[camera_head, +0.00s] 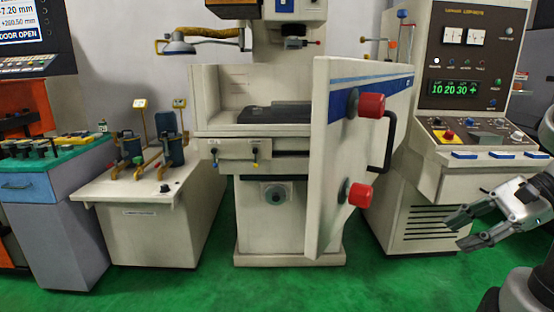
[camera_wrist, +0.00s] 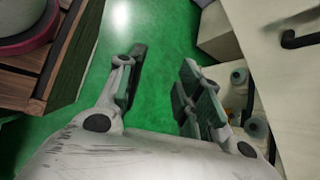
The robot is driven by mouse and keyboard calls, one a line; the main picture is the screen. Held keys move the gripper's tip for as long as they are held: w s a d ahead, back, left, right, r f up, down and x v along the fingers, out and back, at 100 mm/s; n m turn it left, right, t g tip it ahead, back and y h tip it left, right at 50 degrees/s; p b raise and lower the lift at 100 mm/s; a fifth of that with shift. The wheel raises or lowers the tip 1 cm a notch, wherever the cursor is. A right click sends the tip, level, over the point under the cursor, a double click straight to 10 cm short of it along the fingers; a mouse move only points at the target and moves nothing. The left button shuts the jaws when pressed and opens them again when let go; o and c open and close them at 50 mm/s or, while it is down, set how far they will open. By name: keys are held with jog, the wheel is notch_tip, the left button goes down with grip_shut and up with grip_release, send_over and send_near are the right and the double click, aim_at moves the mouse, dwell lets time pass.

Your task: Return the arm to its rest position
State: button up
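My gripper (camera_head: 461,230) is at the right edge of the head view, in front of the control console's lower cabinet. Its fingers point left and are apart, with nothing between them. In the wrist view my gripper (camera_wrist: 158,85) also shows two separated fingers with green floor between them. Part of my dark arm shows at the lower right of the head view.
The erosion machine's white door (camera_head: 335,160), with red knobs, stands open. The console (camera_head: 470,150) is at right. A pump unit (camera_head: 150,200) and a grey tool cabinet (camera_head: 60,220) stand at left. Green floor (camera_head: 330,290) is clear in front. A wooden slatted thing (camera_wrist: 60,60) is at left in the wrist view.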

jog(key=s+d+n+g+h, duration=0.2)
jog(key=s+n+h, duration=0.3)
jog(key=n, duration=0.2)
jog(key=w+a+r+n+t+h, duration=0.1)
jog(key=a+r+n+t+h, duration=0.2)
jog(key=r+n, duration=0.3)
jog(key=shift+a+r+n+h, duration=0.3)
jog(key=shift+r+n+h, duration=0.1)
jog(key=shift+n, duration=1.2)
